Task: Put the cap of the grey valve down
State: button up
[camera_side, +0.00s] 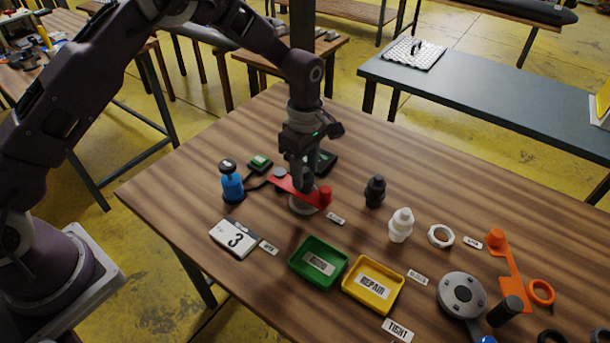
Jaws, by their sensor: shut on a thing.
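The grey valve (302,207) stands on the wooden table near the middle, its pale round base showing under a red strap. The red cap piece (324,196) lies across the top of the valve, with a red knob at its right end and a grey round part at its left. My gripper (306,181) points straight down over the valve and is shut on the cap piece. The fingertips are small and dark here, so the exact grip point is hard to see. I cannot tell whether the cap touches the valve.
A blue bottle (231,184) stands left of the valve, a black valve (375,191) and white valve (401,226) to the right. A green tray (316,268) and yellow tray (371,292) lie in front. An orange strap cap (509,265) lies far right.

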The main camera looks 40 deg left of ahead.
aim_at(305, 170)
notch_tip(305, 170, up, 8)
jog(key=shift+f, duration=0.1)
jog(key=s+f, duration=0.1)
jog(key=s, duration=0.2)
jog(key=s+f, duration=0.1)
jog(key=s, duration=0.3)
jog(key=s+f, duration=0.2)
jog(key=s, duration=0.1)
jog(key=shift+s+f, duration=0.1)
jog(key=shift+s, duration=0.1)
grip_shut()
jog(key=f, duration=1)
jog(key=shift+s+f, duration=0.15)
jog(key=shift+s, duration=0.15)
jog(key=o, duration=1.3)
grip_release()
